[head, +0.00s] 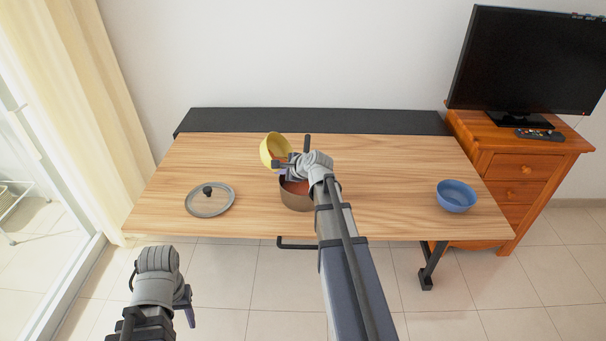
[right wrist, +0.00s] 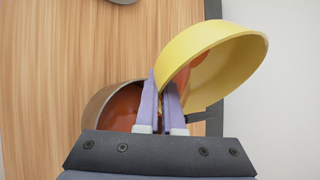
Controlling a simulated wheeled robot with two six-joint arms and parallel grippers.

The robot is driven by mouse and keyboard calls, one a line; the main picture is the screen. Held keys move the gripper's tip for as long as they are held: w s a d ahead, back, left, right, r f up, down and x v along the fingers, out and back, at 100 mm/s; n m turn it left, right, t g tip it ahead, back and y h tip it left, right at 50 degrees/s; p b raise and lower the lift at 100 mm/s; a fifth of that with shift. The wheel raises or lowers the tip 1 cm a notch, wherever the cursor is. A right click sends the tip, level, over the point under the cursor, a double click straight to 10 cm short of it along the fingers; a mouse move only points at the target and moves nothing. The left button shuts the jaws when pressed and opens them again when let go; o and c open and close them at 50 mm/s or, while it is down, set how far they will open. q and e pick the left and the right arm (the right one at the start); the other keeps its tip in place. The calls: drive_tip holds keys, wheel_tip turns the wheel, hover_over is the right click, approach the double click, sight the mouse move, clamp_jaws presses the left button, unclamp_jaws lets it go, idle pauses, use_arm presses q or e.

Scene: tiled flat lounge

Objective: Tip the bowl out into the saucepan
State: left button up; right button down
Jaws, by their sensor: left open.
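My right gripper (head: 286,167) is shut on the rim of the yellow bowl (head: 272,149), just above the left side of the saucepan (head: 297,202). The bowl is steeply tilted. In the right wrist view, the yellow bowl (right wrist: 218,52) shows some orange-red stuff inside near the fingers (right wrist: 167,98). The brown saucepan (right wrist: 97,105) lies beside and below the fingers there, with red-brown inside; whether that is food or its inner wall I cannot tell. My arm hides part of the pan. My left gripper (head: 189,307) is open and empty, in front of the table.
A glass lid (head: 222,207) with a dark knob lies left of the saucepan on the wooden table (head: 390,190). A blue bowl (head: 456,196) stands at the right. A wooden drawer unit (head: 512,165) with a television (head: 528,62) and a remote (head: 540,134) stands beyond the table's right end.

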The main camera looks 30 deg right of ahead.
drive_tip(key=shift+s+d+r+m+t+y+b, duration=0.1)
drive_tip(key=shift+r+m+t+y+b, duration=0.2)
drive_tip(key=shift+t+y+b, duration=0.5)
drive_tip(key=shift+s+d+r+m+t+y+b, duration=0.1)
drive_tip(key=shift+r+m+t+y+b, duration=0.3)
drive_tip(key=shift+b, duration=0.65)
idle(0.9)
drive_tip(key=shift+f, duration=0.2)
